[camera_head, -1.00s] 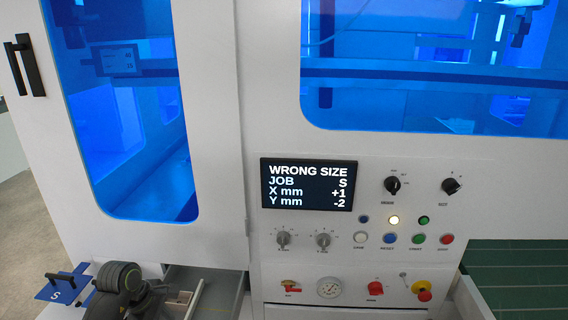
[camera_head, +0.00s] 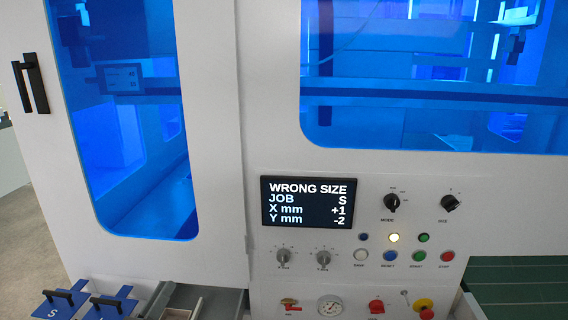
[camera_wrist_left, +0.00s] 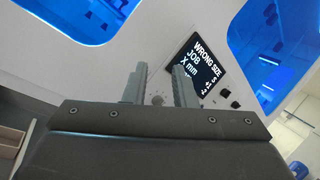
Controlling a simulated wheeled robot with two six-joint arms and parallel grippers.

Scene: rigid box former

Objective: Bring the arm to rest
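My left gripper (camera_wrist_left: 160,68) shows in the left wrist view. Its two grey fingers stand apart with nothing between them, so it is open and empty. Beyond the fingers is the white machine front with the black display (camera_wrist_left: 201,65), apart from the fingers as far as I can tell. I cannot make out the left gripper in the head view now. My right gripper is in neither view. In the head view the display (camera_head: 308,203) reads WRONG SIZE, JOB S, X mm +1, Y mm -2.
Two blue plates with black handles, one marked S (camera_head: 52,308) and another beside it (camera_head: 110,305), lie at the bottom left. A grey drawer or tray (camera_head: 215,301) is right of them. The panel has knobs, buttons (camera_head: 390,256) and a lit lamp (camera_head: 394,238). A black door handle (camera_head: 31,84) juts out.

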